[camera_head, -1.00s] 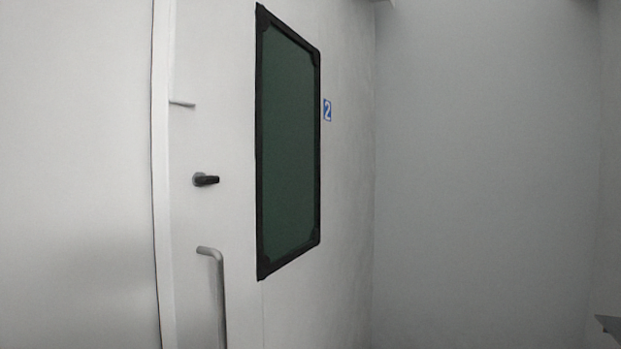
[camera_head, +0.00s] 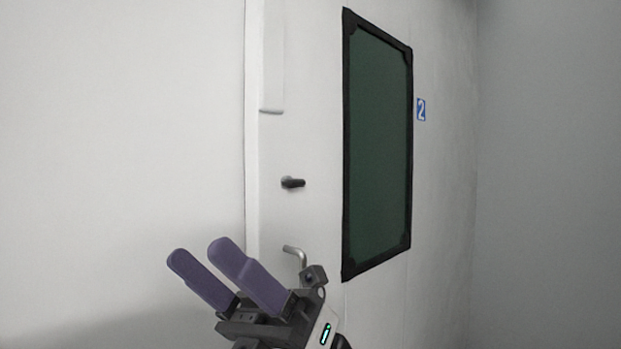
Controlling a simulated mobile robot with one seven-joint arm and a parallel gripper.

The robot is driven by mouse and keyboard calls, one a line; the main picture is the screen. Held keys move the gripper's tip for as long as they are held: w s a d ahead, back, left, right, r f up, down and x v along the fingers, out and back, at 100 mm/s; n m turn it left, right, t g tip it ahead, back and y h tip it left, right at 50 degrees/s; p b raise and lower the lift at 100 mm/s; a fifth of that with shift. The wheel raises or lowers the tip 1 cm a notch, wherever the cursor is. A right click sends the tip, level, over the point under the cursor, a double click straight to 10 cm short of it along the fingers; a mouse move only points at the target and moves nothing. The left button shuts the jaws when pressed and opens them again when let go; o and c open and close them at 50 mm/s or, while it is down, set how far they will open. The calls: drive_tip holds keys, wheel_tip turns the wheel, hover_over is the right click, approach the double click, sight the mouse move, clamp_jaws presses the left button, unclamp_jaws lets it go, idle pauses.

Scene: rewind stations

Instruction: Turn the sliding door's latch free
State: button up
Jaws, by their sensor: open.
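The sliding door (camera_head: 312,140) is white and fills the middle of the head view. Its latch (camera_head: 292,183) is a small dark lever that lies about level, pointing right, at mid-height left of the window. Below it is a grey bar handle (camera_head: 294,250), whose lower part is hidden behind my gripper. My gripper (camera_head: 202,256) is at the bottom, with two purple fingers apart and nothing between them. It shows below and to the left of the latch and does not touch it.
A dark-framed green window (camera_head: 378,150) takes up the door's right part. A blue sign (camera_head: 421,110) with a 2 is on the wall to its right. A small ledge (camera_head: 271,111) sticks out above the latch. The plain wall (camera_head: 120,130) at left is clear.

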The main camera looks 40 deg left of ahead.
drive_tip(key=w+a+r+m+t+y, duration=0.2)
drive_tip(key=w+t+y, duration=0.45)
drive_tip(key=t, duration=0.35)
drive_tip(key=m+t+p, duration=0.2)
drive_tip(key=m+t, duration=0.4)
drive_tip(key=t, duration=1.1)
approach(299, 182)
drive_tip(key=shift+g, duration=0.3)
drive_tip(key=a, duration=0.2)
drive_tip(key=a+p, duration=0.1)
drive_tip(key=a, duration=0.1)
drive_tip(key=a+p, duration=0.1)
drive_tip(key=a, duration=0.2)
drive_tip(key=shift+w+r, duration=0.25)
drive_tip(key=shift+w, duration=0.1)
drive_tip(key=shift+w+a+f, duration=0.1)
drive_tip(key=shift+a, duration=0.7)
drive_tip(key=c, duration=1)
